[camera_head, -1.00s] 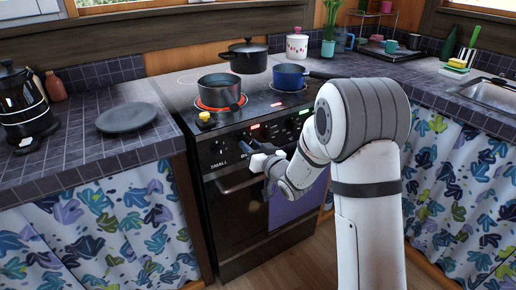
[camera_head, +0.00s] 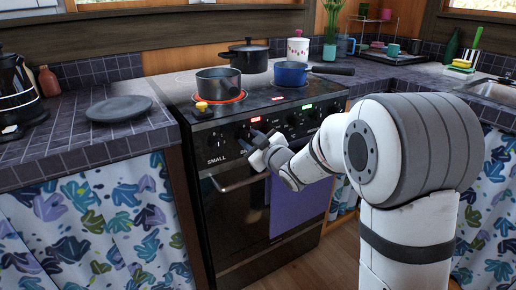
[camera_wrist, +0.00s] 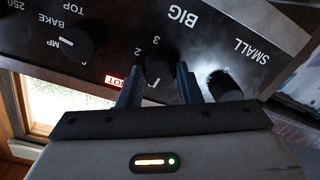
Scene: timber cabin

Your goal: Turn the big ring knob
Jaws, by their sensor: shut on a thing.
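In the head view my gripper (camera_head: 256,138) is against the panel and hides most of that knob. The small ring knob (camera_wrist: 226,84) is just outside the fingers, near the word SMALL; it also shows in the head view (camera_head: 213,143).
A grey pot (camera_head: 219,85) stands on a red-glowing ring (camera_head: 233,100). A blue pan (camera_head: 291,74) and a black pot (camera_head: 249,57) are also on the stove. The oven handle (camera_head: 240,182) and purple towel (camera_head: 298,199) are below my gripper.

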